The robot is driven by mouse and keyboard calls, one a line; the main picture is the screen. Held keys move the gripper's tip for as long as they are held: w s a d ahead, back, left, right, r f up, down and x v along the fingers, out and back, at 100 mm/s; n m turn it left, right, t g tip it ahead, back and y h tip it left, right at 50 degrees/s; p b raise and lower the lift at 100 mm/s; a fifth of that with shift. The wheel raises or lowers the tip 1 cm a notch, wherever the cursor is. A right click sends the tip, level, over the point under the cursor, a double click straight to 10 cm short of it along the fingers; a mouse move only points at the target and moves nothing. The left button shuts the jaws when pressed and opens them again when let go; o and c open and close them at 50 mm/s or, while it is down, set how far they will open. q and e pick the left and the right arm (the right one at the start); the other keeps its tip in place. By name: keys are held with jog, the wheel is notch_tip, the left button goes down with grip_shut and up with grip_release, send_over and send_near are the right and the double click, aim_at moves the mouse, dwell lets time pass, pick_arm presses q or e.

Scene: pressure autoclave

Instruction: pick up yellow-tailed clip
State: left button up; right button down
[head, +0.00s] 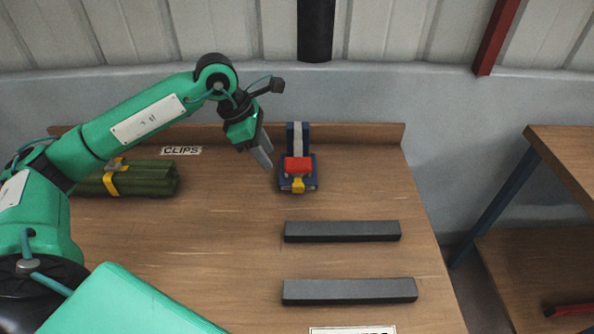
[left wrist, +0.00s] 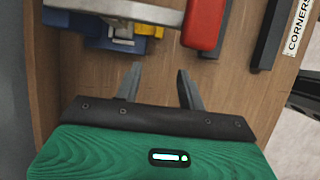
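A small yellow piece (head: 298,185), which looks like the tail of the yellow-tailed clip, sits at the front of a blue holder (head: 297,133) with a grey bar and a red block (head: 298,165). Its clip body cannot be made out. In the left wrist view the yellow part (left wrist: 143,29) lies beyond the fingertips, with the red block (left wrist: 203,25) to its right. My left gripper (head: 264,158) is just left of the holder, pointing down. In the left wrist view its fingers (left wrist: 158,82) are apart with nothing between them. My right gripper is not in view.
A green bundle (head: 150,179) with a yellow strap lies at left near the "CLIPS" label (head: 181,150). Two dark bars (head: 342,231) (head: 350,291) lie to the front right. A raised edge (head: 350,133) runs along the table's back. The table between bundle and bars is clear.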

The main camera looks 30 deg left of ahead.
aim_at(298, 187)
pick_arm(q)
jog(key=x, duration=0.8)
jog(key=p+x, duration=0.1)
jog(key=x, duration=0.1)
jog(key=shift+w+d+f, duration=0.2)
jog(key=shift+w, duration=0.15)
jog(key=shift+w+d+f, duration=0.1)
jog(key=shift+d+f, duration=0.05)
jog(key=shift+f, duration=0.35)
grip_shut()
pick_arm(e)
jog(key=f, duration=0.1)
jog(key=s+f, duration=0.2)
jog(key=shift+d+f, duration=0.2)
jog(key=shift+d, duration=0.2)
